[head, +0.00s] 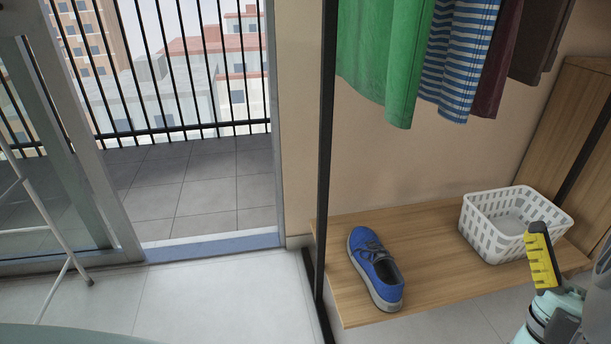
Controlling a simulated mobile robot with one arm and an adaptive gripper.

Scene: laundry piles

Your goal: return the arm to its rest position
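My gripper (541,256) shows at the lower right edge. One finger with a yellow ribbed pad points up, and part of my teal and grey wrist shows below it. The other finger is not clearly visible, so I cannot tell how far the gripper is open. I see nothing held at the visible finger. In the picture the finger overlaps the front right of a white basket (478,226); I cannot tell the gap between them. Most of my arm is outside the view.
The basket and a blue shoe (378,268) sit on a low wooden shelf (430,284). Clothes, including a green garment (385,55), hang above. A black post (323,150) stands at the shelf's left. A white rack (52,225) is at left. Floor between is clear.

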